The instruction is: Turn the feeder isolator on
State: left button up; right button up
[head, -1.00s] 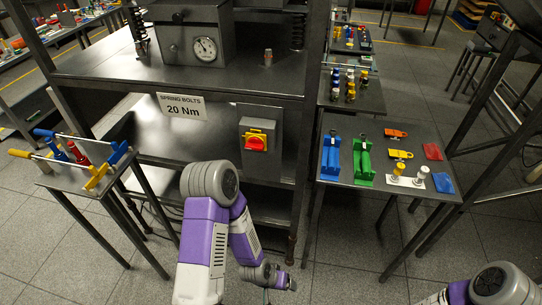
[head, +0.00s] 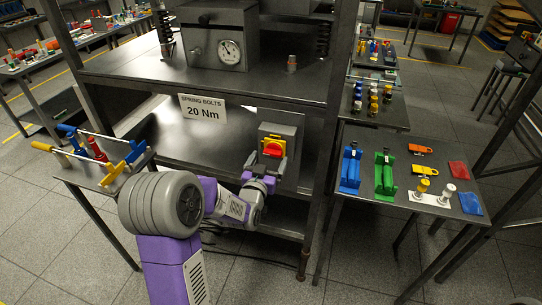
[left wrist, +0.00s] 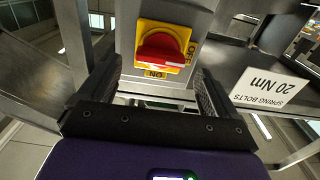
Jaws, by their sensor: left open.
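The feeder isolator is a red rotary handle (head: 273,149) on a yellow plate, on the front of a grey box (head: 281,130) under the shelf. In the left wrist view the red handle (left wrist: 160,49) lies roughly crosswise. The view is inverted, with "OFF" at the right of the plate and "ON" at its bottom edge. My left gripper (head: 266,163) is open, just in front of and slightly below the handle. In the left wrist view its two dark fingers stand apart on either side of the box's lower part, with nothing seen gripped. My right gripper is out of view.
A "SPRING BOLTS 20 Nm" sign (head: 203,108) hangs left of the box. A shelf (head: 130,68) with a gauge unit (head: 220,40) is above. A side table (head: 400,150) with blue and green devices and tags stands right; a small tool table (head: 98,175) stands left.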

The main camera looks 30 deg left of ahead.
aim_at(273, 152)
pick_arm(q)
jog(key=shift+x, duration=1.5)
jog(key=c, duration=1.1)
jog(key=shift+o, duration=0.2)
